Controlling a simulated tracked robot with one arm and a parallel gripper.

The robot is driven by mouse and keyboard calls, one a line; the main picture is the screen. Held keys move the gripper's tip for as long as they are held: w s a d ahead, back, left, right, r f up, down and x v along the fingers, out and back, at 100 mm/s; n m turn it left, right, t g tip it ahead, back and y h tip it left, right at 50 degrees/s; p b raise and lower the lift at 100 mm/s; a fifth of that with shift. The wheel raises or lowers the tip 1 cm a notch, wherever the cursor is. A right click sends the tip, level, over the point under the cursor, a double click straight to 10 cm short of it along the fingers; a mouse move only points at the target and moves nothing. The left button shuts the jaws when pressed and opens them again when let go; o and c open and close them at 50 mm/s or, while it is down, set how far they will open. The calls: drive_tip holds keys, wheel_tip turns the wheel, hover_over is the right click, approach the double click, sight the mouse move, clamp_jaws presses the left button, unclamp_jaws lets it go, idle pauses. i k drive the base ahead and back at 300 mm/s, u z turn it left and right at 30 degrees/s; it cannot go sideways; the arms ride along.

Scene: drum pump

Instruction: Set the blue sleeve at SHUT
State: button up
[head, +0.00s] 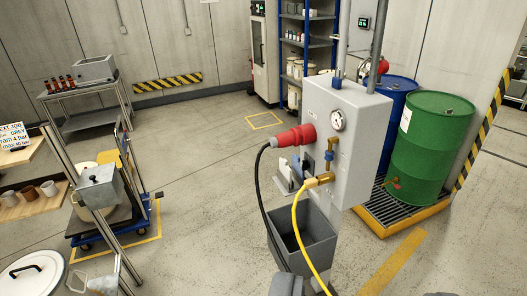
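A grey pump control box (345,125) stands on a post right of centre. A small blue collar-like part (337,79) sits upright on its top edge, below a thin pipe. A small dark blue part (329,157) sits beside the brass fitting (332,145) on the front face. I cannot tell which of these is the blue sleeve, and no SHUT mark is readable at this distance. My gripper is not clearly visible; dark grey shapes at the bottom edge cannot be identified.
A red plug (294,136) with black cable and a yellow hose (297,222) project from the box. A grey bin (305,240) hangs below. Blue (393,100) and green drums (432,145) stand behind right. A trolley (105,222) stands left. The floor between is open.

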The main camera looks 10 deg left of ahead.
sight(328, 157)
drive_tip(key=u, duration=0.6)
drive_tip(key=k, duration=1.45)
drive_tip(key=z, duration=0.3)
drive_tip(key=i, duration=2.1)
drive_tip(key=u, duration=0.35)
